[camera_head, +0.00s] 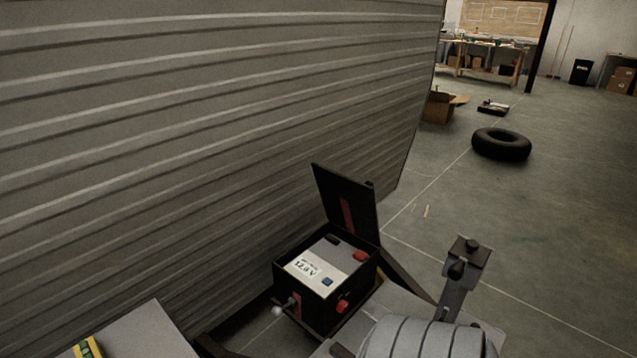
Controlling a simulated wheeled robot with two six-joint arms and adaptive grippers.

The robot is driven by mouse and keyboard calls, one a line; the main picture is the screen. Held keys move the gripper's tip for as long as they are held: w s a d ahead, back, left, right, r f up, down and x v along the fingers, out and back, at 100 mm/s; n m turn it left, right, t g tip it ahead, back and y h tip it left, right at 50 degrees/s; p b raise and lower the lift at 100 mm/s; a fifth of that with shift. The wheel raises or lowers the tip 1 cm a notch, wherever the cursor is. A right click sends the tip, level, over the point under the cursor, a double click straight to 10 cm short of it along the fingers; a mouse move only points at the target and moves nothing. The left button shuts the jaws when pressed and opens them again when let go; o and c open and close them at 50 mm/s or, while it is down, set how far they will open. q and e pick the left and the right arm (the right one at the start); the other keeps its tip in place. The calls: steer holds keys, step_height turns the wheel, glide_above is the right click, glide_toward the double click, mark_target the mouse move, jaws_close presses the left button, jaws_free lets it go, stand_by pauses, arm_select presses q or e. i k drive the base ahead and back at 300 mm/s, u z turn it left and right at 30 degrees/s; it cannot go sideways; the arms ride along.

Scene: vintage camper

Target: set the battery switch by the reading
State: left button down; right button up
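A black battery box (318,310) stands beside the camper wall with its lid (345,200) raised. Inside is a grey-topped battery (335,252) with a red terminal (361,256) and a black terminal (331,239). A white label (306,266) on top carries a reading that looks like 12.3 V; its last digit is not sharp. A small blue part (327,281) sits near it. A red knob (342,306) is on the box's right-hand side; its setting cannot be told. A small lever with a pale ball end (279,310) sticks out at the front left. Neither gripper shows.
The ribbed camper wall (200,130) fills the left. A ribbed grey cylinder (425,338) and an upright jack-like post (457,280) stand right of the box. A grey surface (130,335) is at lower left. A tire (501,144) lies on open floor.

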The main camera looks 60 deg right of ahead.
mark_target(342, 307)
steer(key=k, duration=0.35)
steer(key=z, duration=0.8)
